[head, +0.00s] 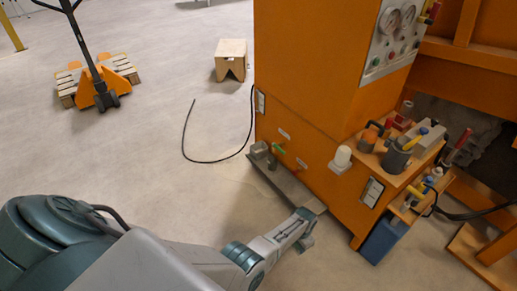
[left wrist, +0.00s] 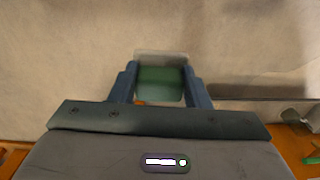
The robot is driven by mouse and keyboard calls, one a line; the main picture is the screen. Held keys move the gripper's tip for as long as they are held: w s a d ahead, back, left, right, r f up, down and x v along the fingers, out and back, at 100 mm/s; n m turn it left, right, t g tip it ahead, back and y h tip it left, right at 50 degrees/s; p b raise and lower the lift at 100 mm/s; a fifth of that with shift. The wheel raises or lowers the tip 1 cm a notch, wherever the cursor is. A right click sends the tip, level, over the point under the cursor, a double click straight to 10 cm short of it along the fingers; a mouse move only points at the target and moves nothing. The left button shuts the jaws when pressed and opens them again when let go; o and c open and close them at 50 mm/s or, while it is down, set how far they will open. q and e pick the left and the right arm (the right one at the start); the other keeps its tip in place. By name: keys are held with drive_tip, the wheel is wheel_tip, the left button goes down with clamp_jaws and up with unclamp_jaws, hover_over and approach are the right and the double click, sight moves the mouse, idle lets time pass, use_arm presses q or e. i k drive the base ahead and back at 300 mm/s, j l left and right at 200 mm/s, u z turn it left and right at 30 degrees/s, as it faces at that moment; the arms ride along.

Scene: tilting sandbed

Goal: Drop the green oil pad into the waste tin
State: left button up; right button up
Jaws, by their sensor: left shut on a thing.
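The green oil pad (left wrist: 160,82) is between the two fingers of my left gripper (left wrist: 160,88) in the left wrist view, blurred, with a pale edge along its far side. In the head view my left gripper (head: 305,229) is near the end of a dark ledge at the foot of the orange machine; the pad cannot be made out there. I cannot tell for certain which thing is the waste tin; a blue-grey box (head: 383,241) stands at the machine's lower right, apart from my gripper. My right gripper is not in view.
The orange machine (head: 300,85) fills the centre right. Its dark ledge (head: 287,184) carries a grey fitting (head: 259,150). A tool shelf (head: 400,155) holds a can and bottles. A black cable (head: 215,161), wooden stool (head: 231,58) and pallet truck (head: 98,80) stand on otherwise clear floor.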

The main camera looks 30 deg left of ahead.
sight(260, 156)
drive_tip(key=i+j, duration=0.25)
drive_tip(key=j, duration=0.15)
drive_tip(key=i+j, duration=0.25)
drive_tip(key=j, duration=0.15)
drive_tip(key=i+j, duration=0.25)
drive_tip(key=j, duration=0.15)
drive_tip(key=i+j, duration=0.25)
drive_tip(key=j, duration=0.15)
